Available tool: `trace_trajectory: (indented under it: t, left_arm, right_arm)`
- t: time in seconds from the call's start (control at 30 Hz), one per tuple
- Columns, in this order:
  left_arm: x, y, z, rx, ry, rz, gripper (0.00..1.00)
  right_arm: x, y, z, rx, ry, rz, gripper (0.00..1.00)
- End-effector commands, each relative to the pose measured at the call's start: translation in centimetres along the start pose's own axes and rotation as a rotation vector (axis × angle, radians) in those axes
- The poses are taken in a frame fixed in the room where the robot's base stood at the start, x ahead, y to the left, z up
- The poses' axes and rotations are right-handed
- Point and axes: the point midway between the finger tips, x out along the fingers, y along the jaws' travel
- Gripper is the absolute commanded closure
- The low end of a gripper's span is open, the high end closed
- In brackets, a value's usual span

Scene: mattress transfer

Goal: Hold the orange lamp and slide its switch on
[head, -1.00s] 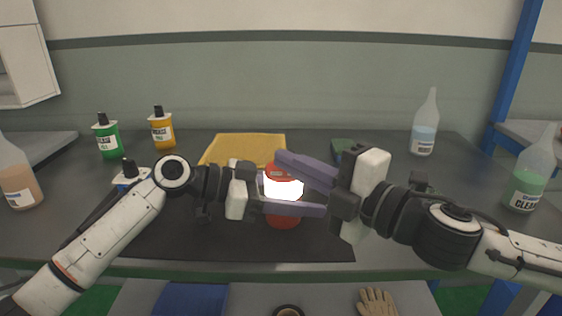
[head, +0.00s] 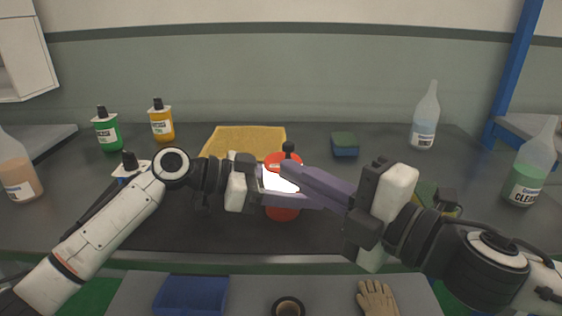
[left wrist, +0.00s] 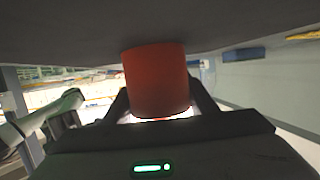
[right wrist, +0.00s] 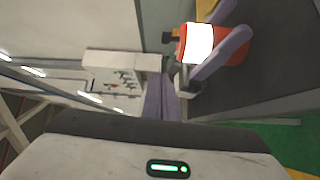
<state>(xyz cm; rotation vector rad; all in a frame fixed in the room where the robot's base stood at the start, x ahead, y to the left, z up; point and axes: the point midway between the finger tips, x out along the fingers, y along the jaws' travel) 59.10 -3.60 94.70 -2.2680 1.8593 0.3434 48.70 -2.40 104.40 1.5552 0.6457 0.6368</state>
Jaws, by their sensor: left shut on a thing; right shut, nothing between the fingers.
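The orange lamp (head: 282,213) stands upright in the middle of the head view, with a bright white band and a black knob (head: 288,147) on top. My left gripper (head: 283,195) is shut on the lamp from the left. The lamp's red-orange body (left wrist: 157,80) fills the gap between its fingers in the left wrist view. My right gripper (head: 287,170) is shut and empty, its fingertips overlapping the bright band in the head view. In the right wrist view the lamp (right wrist: 236,54) is right of the closed fingers (right wrist: 158,80), which look apart from it. I cannot make out the switch for certain.
Green (head: 107,133) and yellow (head: 161,125) bottles stand at back left. Clear bottles (head: 424,120) stand at right. A blue tray (head: 191,294) and glove (head: 376,299) are in front.

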Motion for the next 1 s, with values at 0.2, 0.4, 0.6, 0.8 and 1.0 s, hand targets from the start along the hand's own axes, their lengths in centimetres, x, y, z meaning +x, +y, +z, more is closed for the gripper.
trace_trajectory:
  t: [0.2, 0.4, 0.6, 0.8, 1.0]
  left_arm:
    - [0.0, 0.0, 0.0, 0.0, -0.001, 0.001, 0.83]
    - [0.0, 0.0, 0.0, 0.0, -0.001, 0.001, 0.83]
    - [0.0, 0.0, 0.0, 0.0, -0.001, 0.001, 0.83]
    - [0.0, 0.0, 0.0, 0.0, -0.001, 0.001, 0.26]
    - [0.0, 0.0, 0.0, 0.0, 0.0, 0.0, 0.26]
  right_arm:
    - [-3.0, 0.0, 0.0, -0.001, -0.001, -0.001, 1.0]
    - [-3.7, 0.0, -0.1, -0.001, 0.001, 0.0, 1.0]
    - [-3.7, 0.0, -0.1, -0.001, 0.001, 0.001, 1.0]
    - [-3.7, 0.0, -0.1, -0.001, 0.001, 0.001, 1.0]
    - [-3.7, 0.0, -0.1, -0.001, 0.001, 0.001, 1.0]
